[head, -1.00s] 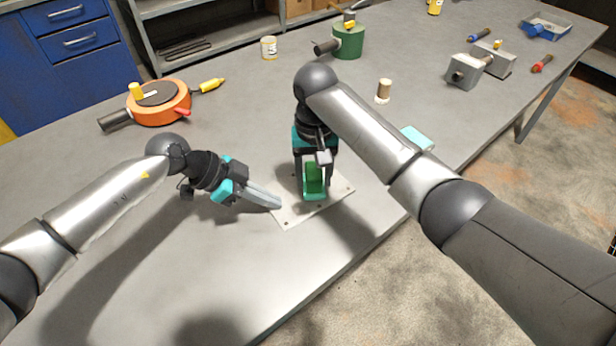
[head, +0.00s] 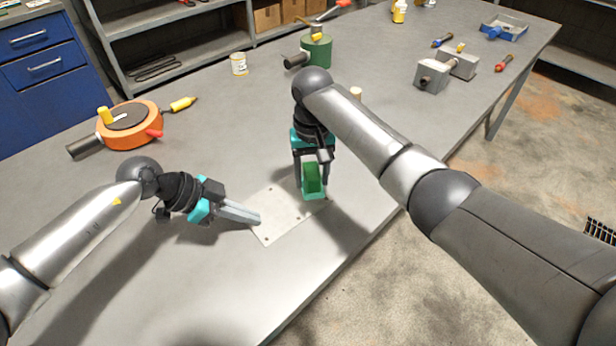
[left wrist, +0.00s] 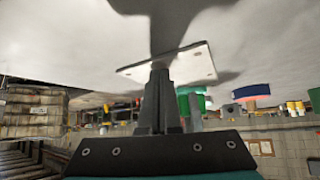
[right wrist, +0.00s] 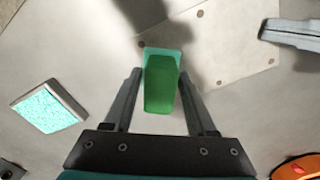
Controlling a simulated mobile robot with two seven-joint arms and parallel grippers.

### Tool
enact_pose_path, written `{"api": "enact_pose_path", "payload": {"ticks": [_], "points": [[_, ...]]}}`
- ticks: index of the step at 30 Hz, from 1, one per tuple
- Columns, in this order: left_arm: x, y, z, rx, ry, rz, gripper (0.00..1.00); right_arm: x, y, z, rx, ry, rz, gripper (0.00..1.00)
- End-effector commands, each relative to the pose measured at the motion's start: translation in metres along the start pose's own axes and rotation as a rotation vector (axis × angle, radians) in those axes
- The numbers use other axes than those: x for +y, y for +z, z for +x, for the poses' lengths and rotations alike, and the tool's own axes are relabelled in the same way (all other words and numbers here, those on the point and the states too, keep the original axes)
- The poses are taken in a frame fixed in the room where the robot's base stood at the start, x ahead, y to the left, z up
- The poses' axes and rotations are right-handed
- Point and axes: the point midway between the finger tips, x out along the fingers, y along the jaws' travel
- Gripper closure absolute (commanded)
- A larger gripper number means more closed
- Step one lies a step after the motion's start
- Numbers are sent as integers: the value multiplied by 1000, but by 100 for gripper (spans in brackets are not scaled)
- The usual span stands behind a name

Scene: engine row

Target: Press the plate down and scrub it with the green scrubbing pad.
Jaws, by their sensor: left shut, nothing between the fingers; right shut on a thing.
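The plate (head: 277,215) is a flat light-grey sheet with small holes, lying on the workbench near its front edge. My left gripper (head: 257,219) is shut and empty, its fingertips at the plate's left edge; in the left wrist view the tips (left wrist: 160,72) overlap the plate (left wrist: 195,66). I cannot tell whether they press on it. My right gripper (head: 312,190) is shut on the green scrubbing pad (right wrist: 161,85), which has a green grip block and a teal underside. The pad is over the plate's right end; contact is unclear. The plate (right wrist: 225,40) also shows in the right wrist view.
A teal sponge-like block (right wrist: 49,106) lies beside the plate in the right wrist view. An orange round device (head: 130,126) stands at left, a green cylinder (head: 316,50) and a tin (head: 239,64) behind. Grey blocks (head: 432,76) sit at right.

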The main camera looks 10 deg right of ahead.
Motion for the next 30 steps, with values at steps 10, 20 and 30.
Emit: {"api": "enact_pose_path", "payload": {"ticks": [10,20,30], "points": [[4,8,4,-16,10,-6,100,-1,0,-16,2,-1,0,88],[4,8,4,-16,10,-7,100,0,0,-49,2,-1,-1,88],[4,8,4,-16,10,-7,100,-1,0,-70,0,-1,0,88]]}}
